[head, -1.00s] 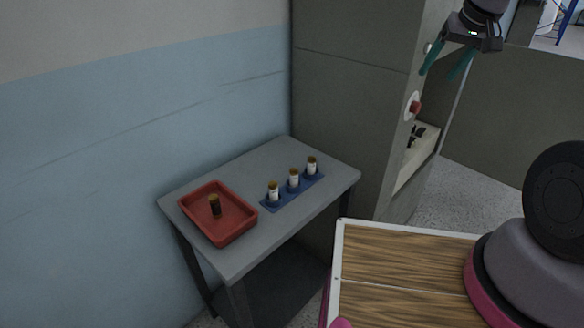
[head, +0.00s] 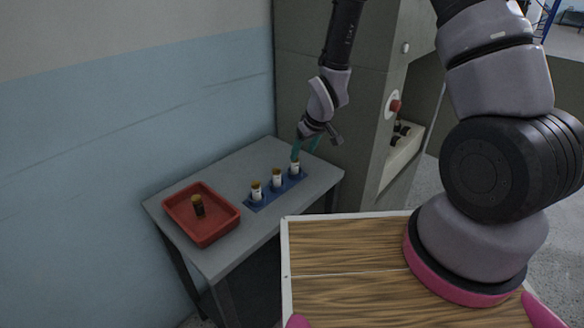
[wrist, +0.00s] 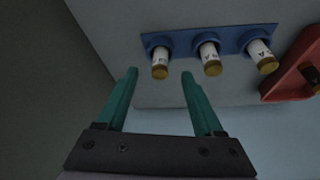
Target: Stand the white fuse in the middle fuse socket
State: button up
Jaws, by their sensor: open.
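Three white fuses with brass-coloured caps stand upright in a blue rack (head: 262,203) on the grey table. They are the left one (head: 257,192), the middle one (head: 277,179) and the right one (head: 295,168). My gripper (head: 304,152) is open and empty, just above the right fuse. In the wrist view my fingertips (wrist: 160,73) lie on either side of the line to that fuse (wrist: 160,58); contact cannot be told. A recess in the cabinet (head: 392,152) holds small dark parts (head: 401,132), too small to make out; which is the middle socket cannot be told.
A red tray (head: 203,232) with a dark, brass-capped fuse (head: 198,206) stands left of the rack. The grey cabinet (head: 300,60), with a red knob (head: 395,106), rises behind the table's right end. Bare tabletop (head: 235,170) lies behind the rack.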

aim_at(296, 162)
jog(key=x, duration=0.7)
jog(key=shift+w+a+r, duration=0.1)
jog(key=shift+w+a, duration=0.25)
grip_shut()
